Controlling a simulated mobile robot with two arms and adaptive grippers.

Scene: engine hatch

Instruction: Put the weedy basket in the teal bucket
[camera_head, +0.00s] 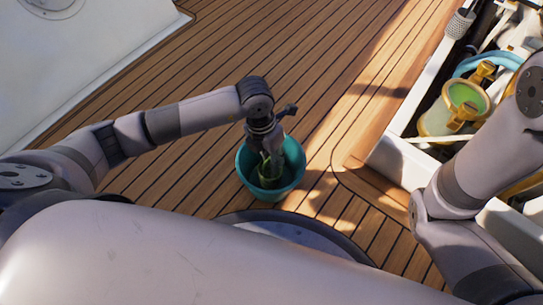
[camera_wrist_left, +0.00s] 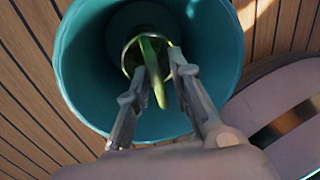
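The teal bucket (camera_head: 295,182) stands on the wooden deck in the middle of the head view. It also fills much of the left wrist view (camera_wrist_left: 85,75). The weedy basket (camera_head: 264,182) is small and yellow-green and is down inside the bucket. In the left wrist view the basket (camera_wrist_left: 128,58) shows as a ring with a long green weed strand. My left gripper (camera_head: 270,160) points down into the bucket. Its fingertips (camera_wrist_left: 164,50) are at the basket, with a narrow gap and the strand between them. Whether they grip is unclear. My right gripper is out of view.
An open hatch with a white edge (camera_head: 400,160) is at the right. In it are a yellow-and-green housing (camera_head: 462,105), a pale blue hose (camera_head: 490,62) and a grey mesh cylinder (camera_head: 460,23). The deck left of the bucket is clear.

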